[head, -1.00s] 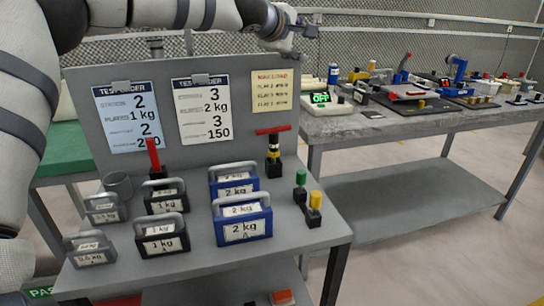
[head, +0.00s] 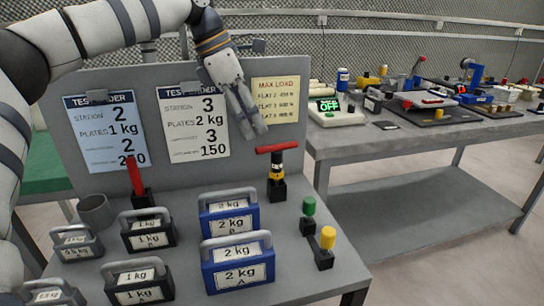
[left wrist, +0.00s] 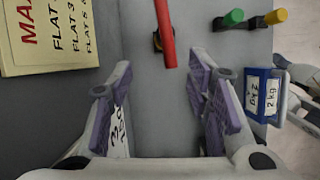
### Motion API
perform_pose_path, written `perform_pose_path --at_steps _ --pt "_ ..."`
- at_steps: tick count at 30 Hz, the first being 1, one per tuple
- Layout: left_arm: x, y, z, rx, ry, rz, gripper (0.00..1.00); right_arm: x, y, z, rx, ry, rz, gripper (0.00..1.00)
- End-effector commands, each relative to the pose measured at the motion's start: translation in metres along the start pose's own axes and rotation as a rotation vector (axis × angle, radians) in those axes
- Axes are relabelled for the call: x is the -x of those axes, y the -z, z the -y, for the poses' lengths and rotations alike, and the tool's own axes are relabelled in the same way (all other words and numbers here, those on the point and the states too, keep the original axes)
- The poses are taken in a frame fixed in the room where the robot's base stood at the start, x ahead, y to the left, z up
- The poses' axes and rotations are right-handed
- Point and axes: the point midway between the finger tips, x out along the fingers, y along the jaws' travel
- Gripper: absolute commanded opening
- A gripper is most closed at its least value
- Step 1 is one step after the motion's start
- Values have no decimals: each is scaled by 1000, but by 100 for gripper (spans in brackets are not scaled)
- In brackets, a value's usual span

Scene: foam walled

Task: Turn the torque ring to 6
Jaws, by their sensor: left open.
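A T-handled torque tool (head: 277,175) stands upright in a black block on the grey bench, with a red crossbar on top and a yellow and black body; the ring's setting is too small to read. In the left wrist view its red crossbar (left wrist: 165,32) shows ahead of the fingers and hides most of the body. My left gripper (head: 252,118) is open and empty, above and left of the red crossbar in the head view, apart from it. Its purple-padded fingers (left wrist: 165,105) are spread wide in the left wrist view. My right gripper is not clearly seen.
Blue 2 kg plates (head: 238,270) and black 1 kg plates (head: 140,284) stand left of the tool. Green (head: 308,207) and yellow (head: 327,240) knobs stand to its right. A red upright handle (head: 134,176) is at left. The panel (head: 240,160) rises behind.

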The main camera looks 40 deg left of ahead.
Motion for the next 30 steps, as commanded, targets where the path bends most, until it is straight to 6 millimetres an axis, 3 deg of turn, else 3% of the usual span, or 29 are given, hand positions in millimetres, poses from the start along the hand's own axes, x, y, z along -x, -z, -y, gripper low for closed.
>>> perform_pose_path --at_steps 12,18,25,26,30 --pt "-98 2 0 0 2 -7 45 -13 -8 -1 0 -2 37 40" --pt "-116 1 -1 -1 -3 -2 45 -15 -9 -1 0 -3 42 40" --pt "-116 0 -1 -1 -5 -1 45 -15 -8 -1 0 -3 41 40" --pt "-116 0 -1 -1 -5 -1 43 -15 -8 -1 0 -3 41 40" --pt "-116 0 -1 -1 -5 -1 11 -15 -8 -1 0 -3 41 40"
